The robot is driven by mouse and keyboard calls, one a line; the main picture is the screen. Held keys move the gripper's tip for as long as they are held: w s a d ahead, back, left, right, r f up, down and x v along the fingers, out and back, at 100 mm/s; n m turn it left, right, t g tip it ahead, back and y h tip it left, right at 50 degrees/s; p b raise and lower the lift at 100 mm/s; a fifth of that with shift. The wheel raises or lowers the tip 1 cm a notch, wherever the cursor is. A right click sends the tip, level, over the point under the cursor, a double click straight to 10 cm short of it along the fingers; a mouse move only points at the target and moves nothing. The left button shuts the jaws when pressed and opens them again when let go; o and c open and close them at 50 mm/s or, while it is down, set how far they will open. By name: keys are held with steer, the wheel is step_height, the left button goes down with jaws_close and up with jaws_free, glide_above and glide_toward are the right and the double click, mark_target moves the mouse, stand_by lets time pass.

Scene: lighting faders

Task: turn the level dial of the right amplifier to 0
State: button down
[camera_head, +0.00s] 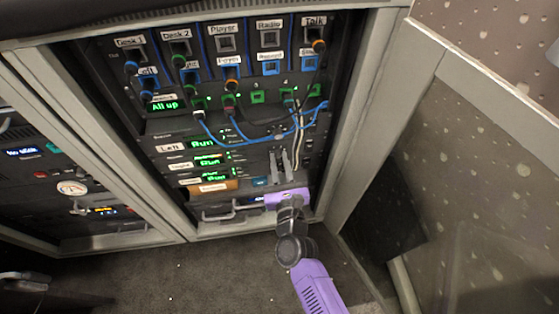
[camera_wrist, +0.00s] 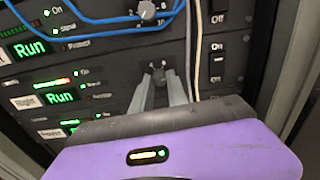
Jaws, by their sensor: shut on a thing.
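The right amplifier (camera_wrist: 112,85) is a black rack unit with a "Right" label and a green "Run" display (camera_wrist: 60,97). In the head view, it sits in the lower rack (camera_head: 210,162). Its level dial (camera_wrist: 158,74) is a small dark knob on the right half of the panel. My gripper (camera_wrist: 160,75) is shut on this dial, with one grey finger on each side. The gripper also shows in the head view (camera_head: 279,153), reaching up from below. The dial's pointer and scale are too hidden and small to read.
The left amplifier's grey dial (camera_wrist: 147,10) is just above, with blue cables (camera_wrist: 95,19) beside it. White cables (camera_wrist: 197,50) hang close right of the fingers. Rocker switches (camera_wrist: 218,65) line the panels' right side. Side posts (camera_head: 350,110) frame the rack.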

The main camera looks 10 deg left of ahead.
steer(key=n, duration=0.5)
steer(key=shift+n, duration=0.3)
steer(key=n+p, duration=0.1)
steer(key=n, duration=0.4)
steer(key=shift+n, duration=0.3)
steer(key=n+p, duration=0.2)
steer(key=n, duration=0.3)
steer(key=n+p, duration=0.1)
steer(key=n, duration=0.4)
steer(key=shift+n+p, duration=0.3)
steer(key=shift+n, duration=0.1)
steer(key=n+p, duration=0.1)
steer(key=n, duration=0.4)
steer(key=n+p, duration=0.1)
steer(key=n, duration=0.4)
steer(key=shift+p, duration=0.3)
steer(key=n+p, duration=0.1)
steer(key=n, duration=0.4)
steer(key=n+p, duration=0.1)
steer(key=n, duration=0.4)
steer(key=shift+n, duration=0.4)
